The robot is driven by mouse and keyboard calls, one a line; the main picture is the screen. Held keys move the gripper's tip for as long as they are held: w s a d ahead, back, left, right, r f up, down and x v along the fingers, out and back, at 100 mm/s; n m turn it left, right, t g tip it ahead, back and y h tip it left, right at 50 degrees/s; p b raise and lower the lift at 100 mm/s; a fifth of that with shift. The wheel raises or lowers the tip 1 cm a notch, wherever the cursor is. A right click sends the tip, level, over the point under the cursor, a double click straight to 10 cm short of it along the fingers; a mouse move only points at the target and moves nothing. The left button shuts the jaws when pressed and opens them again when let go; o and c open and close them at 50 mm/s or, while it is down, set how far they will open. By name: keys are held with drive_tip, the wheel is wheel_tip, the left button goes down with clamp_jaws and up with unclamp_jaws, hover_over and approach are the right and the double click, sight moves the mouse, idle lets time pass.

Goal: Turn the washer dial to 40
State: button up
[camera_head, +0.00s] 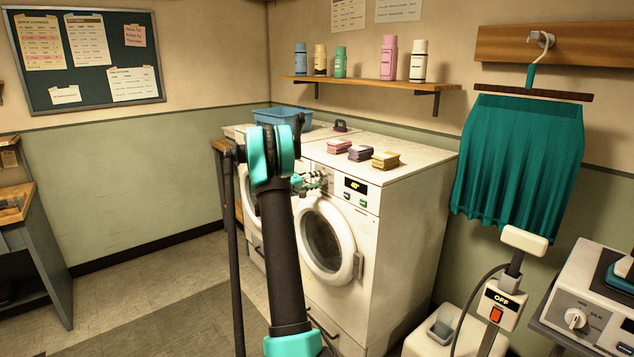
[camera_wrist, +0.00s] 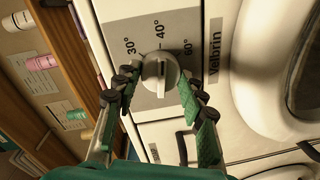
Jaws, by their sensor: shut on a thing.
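The washer (camera_head: 405,215) is white with a round door, and its control panel faces me. In the wrist view the round grey dial (camera_wrist: 160,72) sits on a grey plate marked 30°, 40° and 60°. In the head view my gripper (camera_head: 312,182) is at the washer's panel and hides most of the dial. The small display (camera_head: 356,186) beside it reads 40° in yellow.
Folded coloured cloths (camera_head: 361,153) lie on top of the washer. A blue basket (camera_head: 283,117) stands behind my arm. A shelf with bottles (camera_head: 390,86) is above. At the right are a hanging teal skirt (camera_head: 515,165) and a switch box (camera_head: 497,303) reading OFF.

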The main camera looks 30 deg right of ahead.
drive_tip(key=o, duration=1.2)
drive_tip(key=shift+c, duration=0.2)
drive_tip(key=shift+a, duration=0.15)
drive_tip(key=s+a, duration=0.1)
drive_tip(key=a, duration=1)
drive_tip(key=shift+a+r, duration=0.35)
drive_tip(key=shift+r, duration=0.1)
drive_tip(key=shift+s, duration=0.1)
drive_tip(key=s+a+f+n+t+y, duration=0.1)
drive_tip(key=s+a+f+y, duration=0.4)
drive_tip(key=s+a, duration=0.7)
drive_tip(key=s+a+f+n+t+y, duration=0.1)
drive_tip(key=s+a+f+y, duration=0.4)
drive_tip(key=s+a, duration=0.8)
drive_tip(key=s+a+f+n+y, duration=0.1)
drive_tip(key=s+a+f+y, duration=0.4)
drive_tip(key=s+a, duration=0.8)
drive_tip(key=shift+s+a+f+t+y, duration=0.2)
drive_tip(key=shift+s+t+y, duration=0.3)
drive_tip(key=shift+y, duration=0.5)
